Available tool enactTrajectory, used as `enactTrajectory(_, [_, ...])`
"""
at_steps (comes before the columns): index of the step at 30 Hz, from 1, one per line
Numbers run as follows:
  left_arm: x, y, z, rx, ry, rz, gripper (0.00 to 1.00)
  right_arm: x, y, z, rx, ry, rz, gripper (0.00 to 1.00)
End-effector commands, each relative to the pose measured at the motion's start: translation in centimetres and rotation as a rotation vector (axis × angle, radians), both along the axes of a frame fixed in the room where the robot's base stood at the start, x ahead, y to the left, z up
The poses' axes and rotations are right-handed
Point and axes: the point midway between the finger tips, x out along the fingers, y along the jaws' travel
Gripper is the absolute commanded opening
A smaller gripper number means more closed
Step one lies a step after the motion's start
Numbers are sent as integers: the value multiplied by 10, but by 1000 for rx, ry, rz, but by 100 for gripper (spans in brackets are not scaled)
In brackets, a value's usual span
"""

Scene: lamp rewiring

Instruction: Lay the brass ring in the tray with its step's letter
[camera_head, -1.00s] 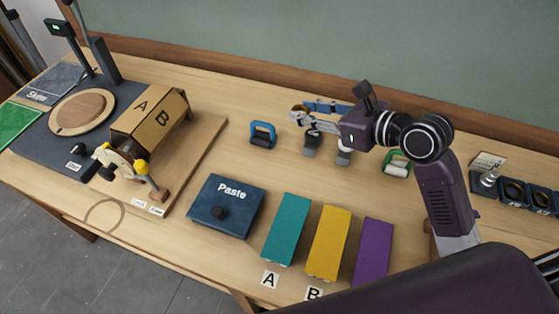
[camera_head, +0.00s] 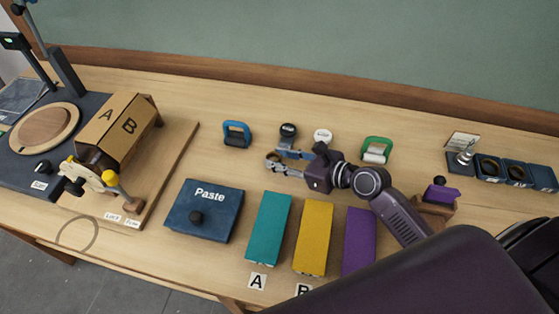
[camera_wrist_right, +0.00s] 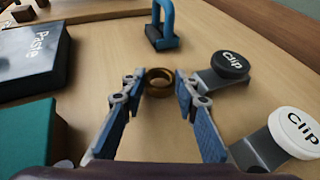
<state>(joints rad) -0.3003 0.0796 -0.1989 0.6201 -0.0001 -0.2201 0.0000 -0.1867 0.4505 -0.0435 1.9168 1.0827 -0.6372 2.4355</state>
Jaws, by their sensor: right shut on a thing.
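The brass ring (camera_wrist_right: 159,92) sits between the fingertips of my right gripper (camera_head: 273,160) in the right wrist view. The gripper is shut on it, low over the table. I cannot tell whether the ring touches the wood. In the head view a teal strip (camera_head: 268,228) has a card A (camera_head: 257,282) in front, and a yellow strip (camera_head: 313,238) has a card B (camera_head: 304,290), partly hidden by my arm. A purple strip (camera_head: 359,242) stands beside them, its front end hidden. These look like the lettered trays. My left gripper is not in view.
A blue Paste box (camera_head: 204,212) stands left of the teal strip. A blue-handled block (camera_head: 236,134), black and white Clip knobs (camera_head: 288,130) and a green-handled roller (camera_head: 376,150) stand behind my gripper. A cardboard box marked A and B (camera_head: 118,127) stands left. Dark cups (camera_head: 515,174) stand right.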

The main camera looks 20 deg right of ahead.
Motion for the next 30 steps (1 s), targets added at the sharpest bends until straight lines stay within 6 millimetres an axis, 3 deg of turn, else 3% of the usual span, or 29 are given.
enactTrajectory(20, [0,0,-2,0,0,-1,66,-1,0,-17,-2,5,1,12])
enactTrajectory(21, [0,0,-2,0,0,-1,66,-1,0,-19,-3,5,1,29])
enactTrajectory(23, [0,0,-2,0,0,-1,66,-2,0,-19,-4,7,2,35])
enactTrajectory(30, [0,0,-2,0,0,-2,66,-4,1,-23,-6,15,5,35])
